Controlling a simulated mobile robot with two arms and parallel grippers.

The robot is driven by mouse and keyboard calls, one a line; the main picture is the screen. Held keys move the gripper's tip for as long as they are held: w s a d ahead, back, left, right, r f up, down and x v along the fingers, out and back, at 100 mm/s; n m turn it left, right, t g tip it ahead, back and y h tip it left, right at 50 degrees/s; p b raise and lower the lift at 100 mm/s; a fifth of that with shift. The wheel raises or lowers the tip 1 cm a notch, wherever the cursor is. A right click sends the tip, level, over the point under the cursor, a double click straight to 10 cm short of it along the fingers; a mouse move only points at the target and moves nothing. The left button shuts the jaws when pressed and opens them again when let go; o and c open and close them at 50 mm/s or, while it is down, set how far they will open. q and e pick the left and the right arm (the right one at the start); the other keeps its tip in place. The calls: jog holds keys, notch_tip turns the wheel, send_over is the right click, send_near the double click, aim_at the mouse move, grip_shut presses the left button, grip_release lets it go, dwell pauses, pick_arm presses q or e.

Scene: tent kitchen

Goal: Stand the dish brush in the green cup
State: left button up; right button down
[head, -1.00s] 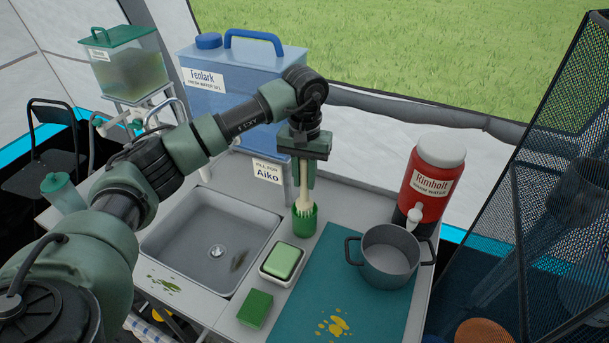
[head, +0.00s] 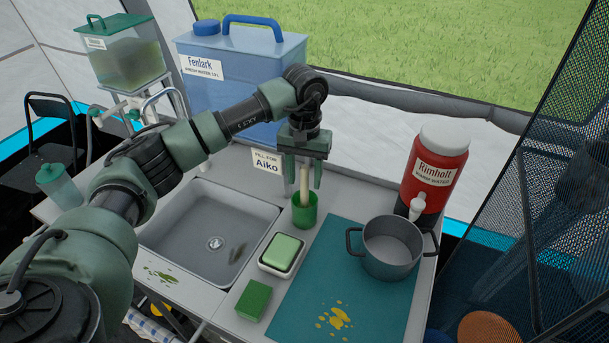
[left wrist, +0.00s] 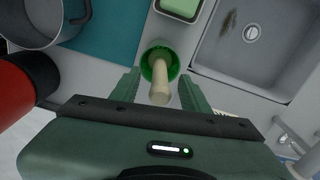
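The dish brush (head: 304,184) stands in the green cup (head: 305,213), its pale handle pointing up and leaning slightly. Its head is down inside the cup and hidden in the head view. My left gripper (head: 302,182) is open above the cup, with a finger on either side of the handle and apart from it. In the left wrist view the handle (left wrist: 160,95) lies between the spread fingers, and the cup (left wrist: 152,53) shows around its lower end. My right gripper is not in view.
A sink (head: 212,232) is left of the cup. A soap dish (head: 281,255), a green sponge (head: 254,299) and a teal mat (head: 345,290) lie in front. A grey pot (head: 391,248) and red water dispenser (head: 433,170) stand to the right.

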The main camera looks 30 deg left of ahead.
pick_arm(q)
notch_tip(320, 180, up, 8)
jog(key=shift+f+b, duration=0.1)
jog(key=shift+b, duration=0.9)
